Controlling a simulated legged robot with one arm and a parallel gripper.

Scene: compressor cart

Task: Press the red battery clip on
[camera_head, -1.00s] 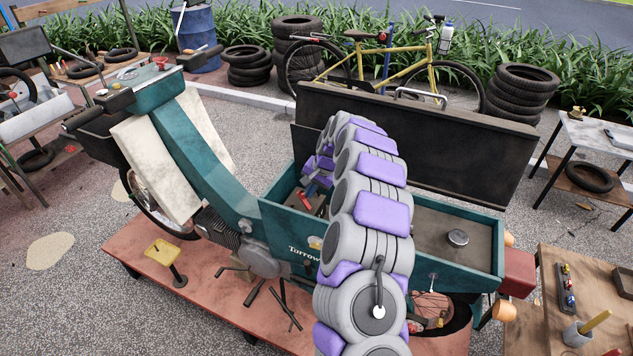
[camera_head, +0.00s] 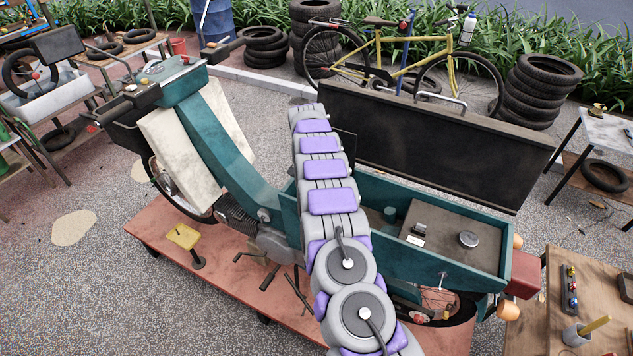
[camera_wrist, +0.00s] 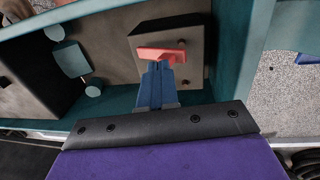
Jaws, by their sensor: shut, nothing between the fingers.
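In the wrist view, the red battery clip (camera_wrist: 162,53) lies over the grey top of a dark battery box (camera_wrist: 150,76) inside a teal compartment. My gripper (camera_wrist: 160,68) has its blue fingers shut together, with nothing between them. The fingertips are at the near edge of the clip; whether they touch it I cannot tell. Dark posts show on the battery top beside the clip, but how the clip sits on a post is hidden. In the head view, my arm covers the battery, the clip and my gripper.
The teal scooter body (camera_head: 232,160) stands on a reddish platform (camera_head: 150,232). A black lid (camera_head: 430,140) stands upright behind the open compartment. To the right inside it is a brown-grey tank (camera_head: 440,232) with a round cap. In the wrist view, compartment walls (camera_wrist: 232,70) flank the battery.

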